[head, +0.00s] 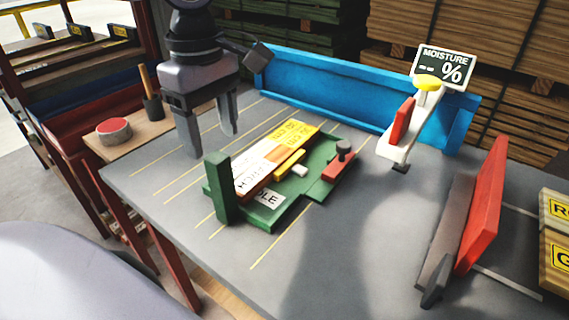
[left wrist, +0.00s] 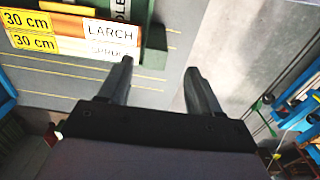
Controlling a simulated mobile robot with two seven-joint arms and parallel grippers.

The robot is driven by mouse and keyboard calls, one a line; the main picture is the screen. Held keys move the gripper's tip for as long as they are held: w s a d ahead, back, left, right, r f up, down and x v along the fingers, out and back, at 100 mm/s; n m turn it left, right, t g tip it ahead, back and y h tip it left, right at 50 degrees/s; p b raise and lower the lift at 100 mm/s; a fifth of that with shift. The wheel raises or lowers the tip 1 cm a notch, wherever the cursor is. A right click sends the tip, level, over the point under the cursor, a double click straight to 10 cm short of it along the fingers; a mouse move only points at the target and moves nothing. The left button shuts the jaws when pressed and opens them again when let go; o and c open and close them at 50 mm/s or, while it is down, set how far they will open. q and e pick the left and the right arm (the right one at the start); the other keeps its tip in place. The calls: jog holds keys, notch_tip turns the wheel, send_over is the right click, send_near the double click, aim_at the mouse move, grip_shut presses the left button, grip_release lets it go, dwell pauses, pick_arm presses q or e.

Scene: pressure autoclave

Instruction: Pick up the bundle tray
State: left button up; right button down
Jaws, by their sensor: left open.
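The bundle tray (head: 291,213) is a green tray lying flat on the grey table, with an upright green post (head: 218,187) at its near left corner. Labelled boards (head: 275,157) in white, orange and yellow lie in it, and a label ending in "LE" shows at its front. The left wrist view shows a green part of the tray (left wrist: 154,48) beside boards (left wrist: 70,35) marked "30 cm" and "LARCH". My left gripper (head: 213,145) is open and empty, pointing down above the table at the tray's left. It also shows in the left wrist view (left wrist: 159,66). My right gripper is out of view.
A red block with a dark knob (head: 340,162) sits at the tray's right end. A moisture meter stand (head: 405,135) stands behind right, before a blue rail (head: 340,90). A red upright plate (head: 485,205) stands at the right. The table (head: 330,270) is clear in front.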

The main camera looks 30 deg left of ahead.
aim_at(221, 157)
pick_arm(q)
jog(key=f, duration=0.6)
jog(key=shift+w+d+f, duration=0.1)
jog(key=shift+w+f, duration=0.05)
jog(key=shift+w, duration=0.15)
grip_shut()
jog(key=shift+w, duration=0.15)
